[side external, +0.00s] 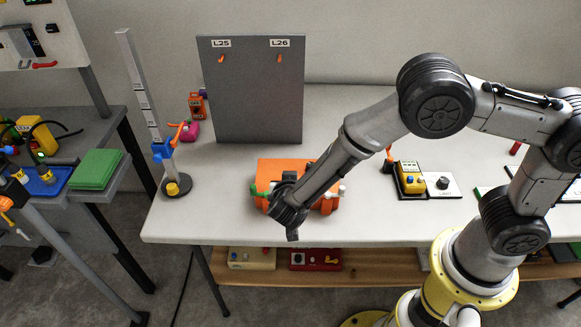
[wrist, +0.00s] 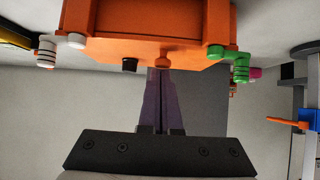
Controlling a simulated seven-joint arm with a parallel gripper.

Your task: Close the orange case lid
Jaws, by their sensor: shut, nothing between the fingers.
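The orange case (side external: 285,166) sits on the white table, partly hidden behind my gripper and forearm in the side view. Its top face looks flat in the side view; I cannot tell whether the lid is fully down. In the wrist view the orange case (wrist: 160,22) fills the top of the picture, with a green fitting (wrist: 241,65), a white fitting (wrist: 47,50) and a dark knob (wrist: 129,65) along its edge. My gripper (wrist: 160,75) is shut and empty, its tips close to the case's edge. It also shows at the case's front in the side view (side external: 292,234).
A grey board (side external: 252,95) labelled L25 and L26 stands behind the case. A stand with a blue clamp (side external: 164,150) is to the left. A yellow meter (side external: 411,178) lies to the right. The table's front edge is close to the case.

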